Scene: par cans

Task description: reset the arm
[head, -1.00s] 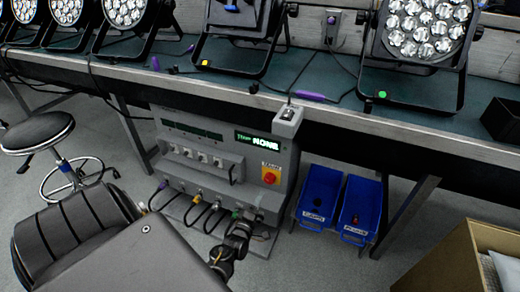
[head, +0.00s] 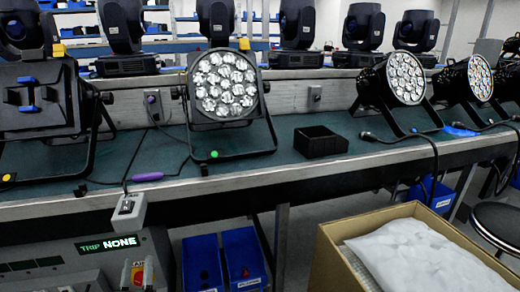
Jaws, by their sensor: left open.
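My left gripper (head: 138,272) just shows at the bottom left, in front of the grey test unit (head: 75,258) under the bench. The rest of the left arm is below the picture. My right gripper is out of view.
The bench (head: 300,182) holds several par cans, one facing me (head: 222,85), and an open black box (head: 320,142). A grey pendant (head: 128,212) hangs at its front edge. Below are two blue bins (head: 203,262), a cardboard box (head: 325,262) with white packing, and a stool (head: 497,222).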

